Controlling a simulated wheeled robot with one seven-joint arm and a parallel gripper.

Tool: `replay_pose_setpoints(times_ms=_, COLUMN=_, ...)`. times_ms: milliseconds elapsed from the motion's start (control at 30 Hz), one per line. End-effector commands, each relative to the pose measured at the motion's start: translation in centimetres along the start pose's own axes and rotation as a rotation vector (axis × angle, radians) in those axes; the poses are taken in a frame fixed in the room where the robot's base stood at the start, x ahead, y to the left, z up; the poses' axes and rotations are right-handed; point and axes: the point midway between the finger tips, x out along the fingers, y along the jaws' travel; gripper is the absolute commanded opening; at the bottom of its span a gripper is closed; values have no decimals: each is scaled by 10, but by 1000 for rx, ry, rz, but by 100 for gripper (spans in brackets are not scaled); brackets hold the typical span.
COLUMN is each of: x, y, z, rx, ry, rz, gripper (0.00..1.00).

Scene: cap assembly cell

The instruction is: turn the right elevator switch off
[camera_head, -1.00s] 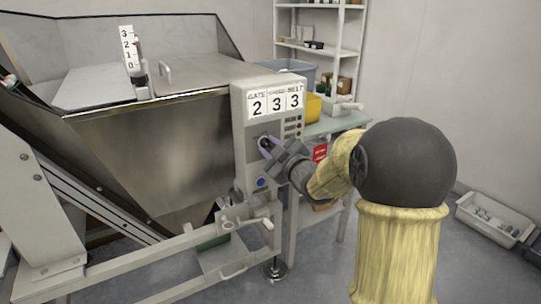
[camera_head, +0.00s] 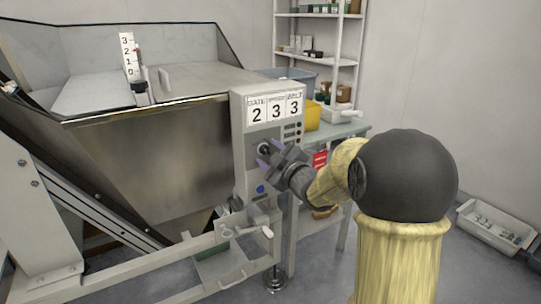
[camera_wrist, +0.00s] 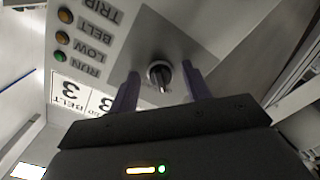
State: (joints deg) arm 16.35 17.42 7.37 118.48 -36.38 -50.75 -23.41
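The rotary switch, a dark knob on a round metal base, is on the front of the grey control box (camera_head: 240,135). It shows in the head view (camera_head: 264,148) and in the wrist view (camera_wrist: 160,74). My gripper (camera_head: 265,155) is just in front of it, with its two purple-grey fingers apart. In the wrist view the fingers (camera_wrist: 160,70) stand on either side of the knob, with clear gaps and nothing held. Whether the fingertips reach around the knob or stop short of it I cannot tell. No label on the switch is readable.
The box carries number cards (camera_head: 275,110) reading 2, 3, 3, several small lamps (camera_wrist: 62,38) and a blue button (camera_head: 260,188). A large metal hopper (camera_head: 150,150) stands to the left. A table with a yellow bin (camera_head: 313,116) is behind. Floor at the right is mostly free.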

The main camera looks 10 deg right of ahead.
Motion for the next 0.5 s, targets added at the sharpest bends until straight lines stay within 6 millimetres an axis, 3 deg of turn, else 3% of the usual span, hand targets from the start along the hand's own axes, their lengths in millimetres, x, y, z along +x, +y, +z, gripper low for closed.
replay_pose_setpoints(times_ms=267, x=-11, y=1, z=0, rx=0, ry=-2, rz=1, gripper=48)
replay_pose_setpoints(times_ms=500, x=-52, y=3, z=-1, rx=0, ry=-3, rz=2, gripper=48)
